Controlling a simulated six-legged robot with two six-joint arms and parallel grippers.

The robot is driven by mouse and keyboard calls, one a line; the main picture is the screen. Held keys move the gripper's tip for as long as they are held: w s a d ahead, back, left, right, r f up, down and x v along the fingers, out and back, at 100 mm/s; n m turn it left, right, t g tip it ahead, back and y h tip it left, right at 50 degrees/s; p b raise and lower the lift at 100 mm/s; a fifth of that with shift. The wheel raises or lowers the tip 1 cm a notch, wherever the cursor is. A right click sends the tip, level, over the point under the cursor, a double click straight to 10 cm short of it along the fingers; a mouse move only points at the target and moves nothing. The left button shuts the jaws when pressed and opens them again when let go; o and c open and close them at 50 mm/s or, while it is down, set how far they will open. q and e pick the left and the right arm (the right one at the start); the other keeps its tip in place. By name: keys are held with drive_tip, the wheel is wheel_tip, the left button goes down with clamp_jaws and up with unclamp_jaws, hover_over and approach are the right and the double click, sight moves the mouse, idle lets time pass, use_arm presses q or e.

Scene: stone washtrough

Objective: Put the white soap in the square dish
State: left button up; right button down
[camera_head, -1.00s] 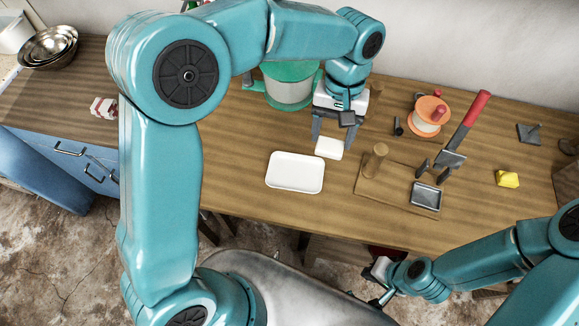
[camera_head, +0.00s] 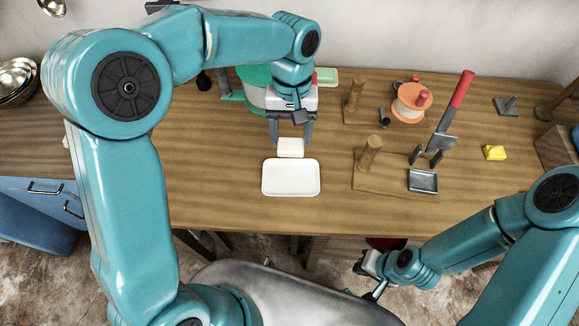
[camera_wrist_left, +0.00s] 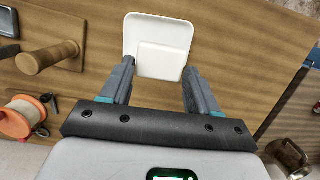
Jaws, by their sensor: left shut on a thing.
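My left gripper (camera_head: 291,141) is shut on the white soap (camera_head: 290,149), a pale block between its fingertips. In the head view the soap is just behind the far edge of the white, round-cornered square dish (camera_head: 291,180). The dish is empty. In the left wrist view the soap (camera_wrist_left: 161,62) is between the fingers and covers part of the dish (camera_wrist_left: 158,24). Its height above the table is hard to tell. My right gripper (camera_head: 368,272) is low at the table's front side, far from the soap; its jaws are too small to read.
Right of the dish is a wooden board (camera_head: 385,178) with a peg (camera_head: 368,155) and a small grey metal tray (camera_head: 423,181). An orange spool (camera_head: 411,102), a red-handled tool (camera_head: 455,108) and a yellow block (camera_head: 495,153) are further right. A green-and-white container stands behind my left gripper.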

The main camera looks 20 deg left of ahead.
use_arm(q)
drive_tip(key=w+x, duration=0.1)
drive_tip(key=x, duration=0.3)
drive_tip(key=w+x, duration=0.1)
drive_tip(key=x, duration=0.4)
drive_tip(key=w+p+x, duration=0.1)
drive_tip(key=x, duration=0.3)
drive_tip(key=shift+s+a+f, duration=0.2)
drive_tip(key=shift+a+f, duration=0.05)
drive_tip(key=shift+f, duration=0.45)
drive_tip(key=shift+w+f, duration=0.1)
drive_tip(key=shift+f, duration=0.1)
drive_tip(key=shift+f, duration=0.15)
drive_tip(key=o, duration=0.9)
